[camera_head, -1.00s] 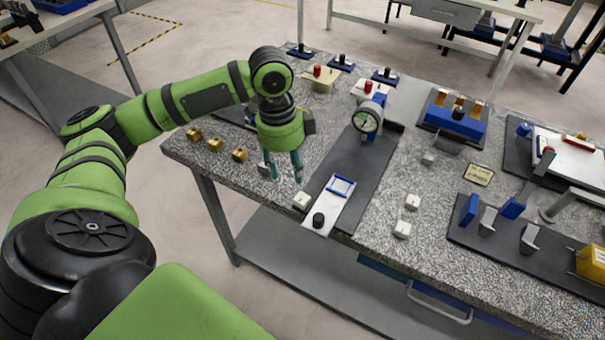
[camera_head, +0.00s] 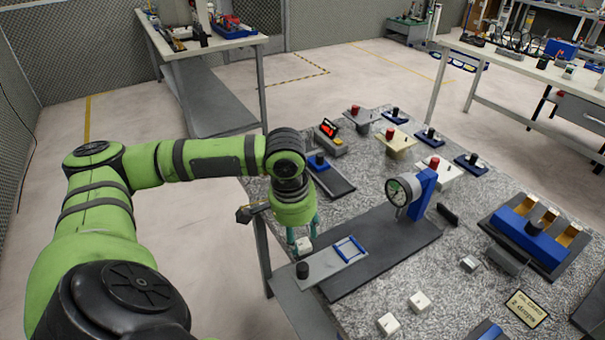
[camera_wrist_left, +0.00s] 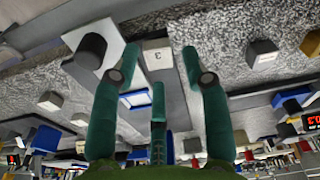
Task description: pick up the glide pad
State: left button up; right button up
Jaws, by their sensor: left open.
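A small white block (camera_head: 304,245), which looks like a glide pad, sits beside the white plate of the gauge fixture near the table edge. In the left wrist view this pale block (camera_wrist_left: 157,55) carries a dark mark like a 3. My left gripper (camera_head: 303,228) is open and points down just above the block. In the wrist view its green fingers (camera_wrist_left: 159,62) stand on both sides of the block, with a third finger below; I cannot tell whether they touch it. Similar white blocks lie further right (camera_head: 388,323), (camera_head: 420,301). My right gripper is not in view.
The white plate (camera_head: 335,263) with a black knob (camera_head: 302,270) and blue frame lies close by on a dark base. A dial gauge (camera_head: 402,190) on a blue post stands behind. A blue fixture (camera_head: 535,235) is at the right. Speckled tabletop is free between them.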

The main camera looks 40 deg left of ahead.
aim_at(303, 244)
pick_arm(q)
jog(key=shift+w+d+f, duration=0.15)
jog(key=shift+w+f, duration=0.05)
jog(key=shift+f, duration=0.4)
jog(key=shift+w+d+f, duration=0.1)
jog(key=shift+w+f, duration=0.05)
jog(key=shift+f, duration=0.7)
jog(key=c, duration=0.7)
jog(key=shift+c, duration=0.3)
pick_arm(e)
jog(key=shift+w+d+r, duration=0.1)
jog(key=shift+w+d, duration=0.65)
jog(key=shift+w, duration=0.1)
pick_arm(q)
jog(key=shift+r, duration=0.15)
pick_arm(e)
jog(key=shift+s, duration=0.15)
